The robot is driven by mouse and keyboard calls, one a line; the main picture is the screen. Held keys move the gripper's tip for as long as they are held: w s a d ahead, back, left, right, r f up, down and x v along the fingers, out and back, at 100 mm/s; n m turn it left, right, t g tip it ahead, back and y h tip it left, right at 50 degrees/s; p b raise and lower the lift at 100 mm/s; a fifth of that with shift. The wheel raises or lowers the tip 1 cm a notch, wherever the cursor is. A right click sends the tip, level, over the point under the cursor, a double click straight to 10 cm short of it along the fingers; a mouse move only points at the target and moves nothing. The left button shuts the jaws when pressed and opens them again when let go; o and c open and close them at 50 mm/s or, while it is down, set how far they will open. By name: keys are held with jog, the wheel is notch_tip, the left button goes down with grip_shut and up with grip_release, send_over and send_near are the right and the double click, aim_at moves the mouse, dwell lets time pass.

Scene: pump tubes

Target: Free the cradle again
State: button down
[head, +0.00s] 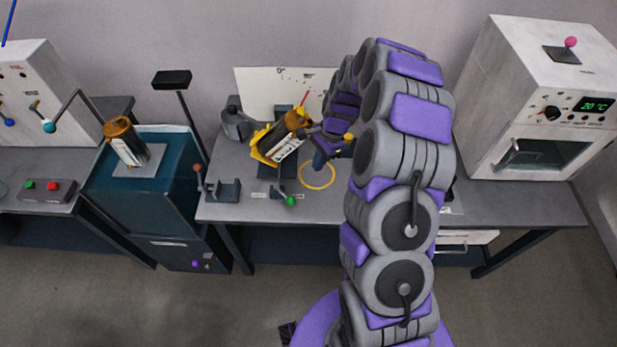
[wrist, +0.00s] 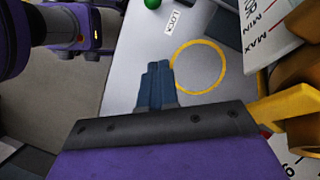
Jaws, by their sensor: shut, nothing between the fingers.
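A tilted yellow cradle (head: 262,150) stands on the middle table with a brown-capped tube (head: 284,146) lying in it. In the wrist view the tube's white MIN/MAX scale (wrist: 262,22) shows at upper right, beside a yellow part of the cradle (wrist: 285,108). A lever with a green knob (head: 290,201) is at the cradle's front; the knob (wrist: 152,3) also shows by a LOCK label (wrist: 172,22). My gripper (head: 319,164) is just right of the cradle, its blue fingers (wrist: 155,80) together and empty.
A yellow ring (head: 318,187) is marked on the table below my gripper. A second brown-capped tube (head: 127,146) stands tilted on the teal machine (head: 165,185) at left. A white oven (head: 540,105) stands at right. A grey holder (head: 228,190) is at the table's left front.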

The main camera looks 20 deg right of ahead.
aim_at(284, 195)
jog(key=b+x, duration=0.2)
jog(key=x, duration=0.7)
jog(key=shift+s+a+f, duration=0.15)
jog(key=shift+a+f, duration=0.05)
jog(key=shift+f, duration=0.05)
jog(key=a, duration=0.1)
jog(key=a+b, duration=0.1)
jog(key=shift+s+a+f, duration=0.2)
jog(key=shift+s+a, duration=0.15)
jog(key=shift+a, duration=0.05)
jog(key=shift+s+a+f, duration=0.1)
jog(key=shift+a, duration=0.35)
jog(key=shift+s, duration=0.1)
jog(key=shift+s+a+m+p, duration=0.1)
jog(key=shift+a+m+p, duration=0.05)
jog(key=shift+m+p, duration=0.35)
